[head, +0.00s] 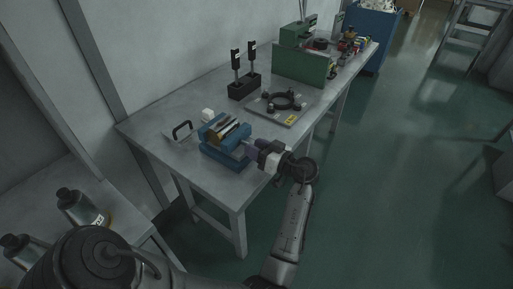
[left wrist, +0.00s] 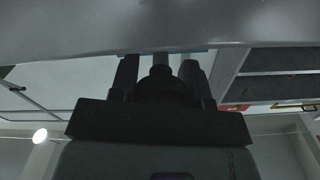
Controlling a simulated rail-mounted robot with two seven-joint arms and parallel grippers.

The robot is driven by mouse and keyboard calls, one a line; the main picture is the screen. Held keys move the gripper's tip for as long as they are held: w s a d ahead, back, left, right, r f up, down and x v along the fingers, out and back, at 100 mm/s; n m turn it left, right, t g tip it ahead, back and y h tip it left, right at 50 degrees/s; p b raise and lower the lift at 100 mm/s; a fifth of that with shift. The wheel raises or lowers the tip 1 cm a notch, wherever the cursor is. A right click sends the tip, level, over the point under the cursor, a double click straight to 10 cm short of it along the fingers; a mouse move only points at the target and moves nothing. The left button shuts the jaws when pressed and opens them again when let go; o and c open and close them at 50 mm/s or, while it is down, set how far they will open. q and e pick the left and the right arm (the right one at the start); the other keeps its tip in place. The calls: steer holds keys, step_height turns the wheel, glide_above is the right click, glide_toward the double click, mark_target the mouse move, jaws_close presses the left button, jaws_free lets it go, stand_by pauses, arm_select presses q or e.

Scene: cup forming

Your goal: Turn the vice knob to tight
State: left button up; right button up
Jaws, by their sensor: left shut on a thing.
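My left gripper (head: 253,150) is at the right side of the vice, where the knob end is. In the left wrist view the two fingers of my left gripper (left wrist: 160,75) stand on either side of the round knob shaft (left wrist: 160,71) and are shut on it. In the head view the knob is mostly hidden by the gripper. My right gripper is not in view.
A plate with a black ring (head: 284,101) lies behind the vice, beside a black stand with two upright tools (head: 243,88). A black-handled plate (head: 181,133) lies left of the vice. A green machine (head: 301,66) stands farther back. The floor right of the bench is clear.

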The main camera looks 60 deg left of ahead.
arm_select(q)
steer(key=shift+c, duration=1.1)
steer(key=shift+r, duration=0.1)
